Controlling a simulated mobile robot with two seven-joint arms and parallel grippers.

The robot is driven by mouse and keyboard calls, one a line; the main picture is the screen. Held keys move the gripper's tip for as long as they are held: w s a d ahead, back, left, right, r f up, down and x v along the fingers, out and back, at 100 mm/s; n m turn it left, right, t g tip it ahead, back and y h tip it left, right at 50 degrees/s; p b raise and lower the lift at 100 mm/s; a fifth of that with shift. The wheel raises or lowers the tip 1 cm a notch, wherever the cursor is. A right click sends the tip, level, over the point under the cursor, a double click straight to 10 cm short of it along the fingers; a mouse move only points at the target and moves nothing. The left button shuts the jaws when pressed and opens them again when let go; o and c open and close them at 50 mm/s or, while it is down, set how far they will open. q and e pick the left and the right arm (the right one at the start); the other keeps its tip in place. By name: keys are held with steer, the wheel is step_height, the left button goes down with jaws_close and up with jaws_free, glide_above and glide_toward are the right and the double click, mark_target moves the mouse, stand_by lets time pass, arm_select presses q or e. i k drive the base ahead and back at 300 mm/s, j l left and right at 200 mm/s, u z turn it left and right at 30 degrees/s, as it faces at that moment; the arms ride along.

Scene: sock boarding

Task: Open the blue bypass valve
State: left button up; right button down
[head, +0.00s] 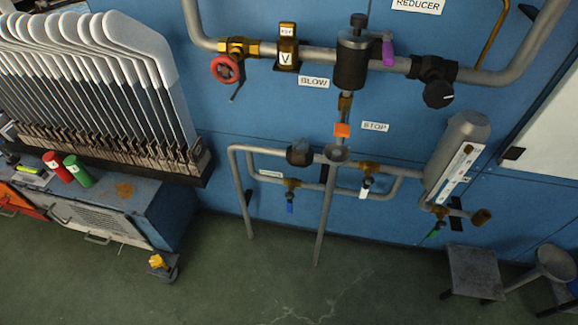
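The blue bypass valve shows as a small blue lever handle (290,207) hanging straight down below a brass valve body (291,184). The brass body sits on the lower grey pipe loop (335,191), left of centre. A small label above the loop at its left is too small to read. Neither of my grippers is in the head view, and nothing touches the blue handle.
A green-handled valve (434,233) is under the grey cylinder (460,150). A red handwheel (225,69) is above. A bench (170,205) stands left, stools right. Floor (270,270) in front is largely clear.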

mark_target(290, 196)
steer(key=i+l+u, duration=0.1)
steer(key=l+u, duration=0.6)
steer(key=i+l, duration=0.05)
steer(key=l, duration=0.05)
